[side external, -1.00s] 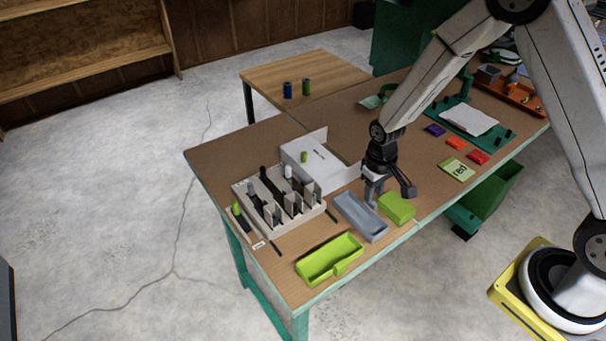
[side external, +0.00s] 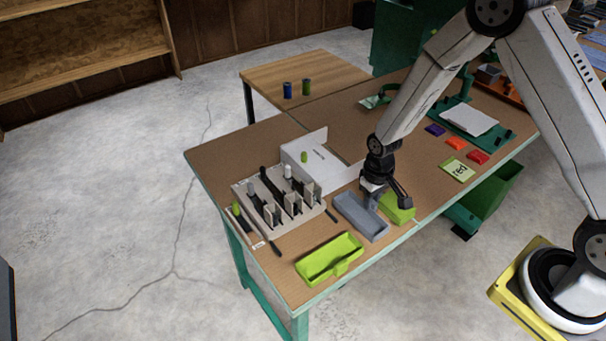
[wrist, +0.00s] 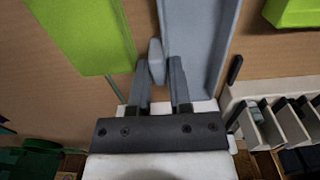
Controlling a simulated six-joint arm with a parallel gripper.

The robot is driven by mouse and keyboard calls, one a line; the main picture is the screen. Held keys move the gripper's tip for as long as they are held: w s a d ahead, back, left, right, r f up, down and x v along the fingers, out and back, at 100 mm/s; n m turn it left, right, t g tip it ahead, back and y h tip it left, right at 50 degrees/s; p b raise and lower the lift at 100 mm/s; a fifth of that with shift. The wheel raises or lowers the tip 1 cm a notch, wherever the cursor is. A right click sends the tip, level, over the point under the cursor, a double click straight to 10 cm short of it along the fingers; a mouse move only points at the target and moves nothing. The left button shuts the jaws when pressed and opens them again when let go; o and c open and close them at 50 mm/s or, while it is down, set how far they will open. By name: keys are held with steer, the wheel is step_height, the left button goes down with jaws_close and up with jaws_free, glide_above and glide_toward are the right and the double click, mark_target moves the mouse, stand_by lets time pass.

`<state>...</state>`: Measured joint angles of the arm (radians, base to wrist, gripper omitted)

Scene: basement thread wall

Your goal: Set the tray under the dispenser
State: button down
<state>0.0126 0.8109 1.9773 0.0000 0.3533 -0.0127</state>
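A long grey tray (side external: 361,217) lies on the bench near its front edge; in the wrist view its channel (wrist: 200,40) runs upward at right of centre. A grey rounded tab (wrist: 155,60) stands at its side. My gripper (side external: 371,193) is low at the tray's far end. In the wrist view my gripper (wrist: 163,75) has its two fingers apart, with the tab between them near the tips and a gap showing on the right. A cream slotted rack (side external: 262,222), apparently the dispenser, stands left of the tray and holds dark and light pieces.
A lime block or bin (side external: 397,208) sits close right of the grey tray. An open lime tray (side external: 330,260) lies at the front edge. A white panel (side external: 315,165) stands behind. Coloured blocks (side external: 456,143) and a green board lie farther right.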

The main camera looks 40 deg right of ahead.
steer(key=shift+r, duration=0.2)
steer(key=shift+r, duration=2.35)
step_height(320, 180, up, 6)
steer(key=r, duration=0.1)
steer(key=a+m, duration=1.7)
steer(key=m, duration=0.1)
steer(key=shift+s+f, duration=0.15)
steer(key=shift+f, duration=1.15)
steer(key=shift+s+f, duration=0.15)
steer(key=shift+f, duration=1.1)
steer(key=shift+f, duration=0.1)
steer(key=shift+f, duration=1.65)
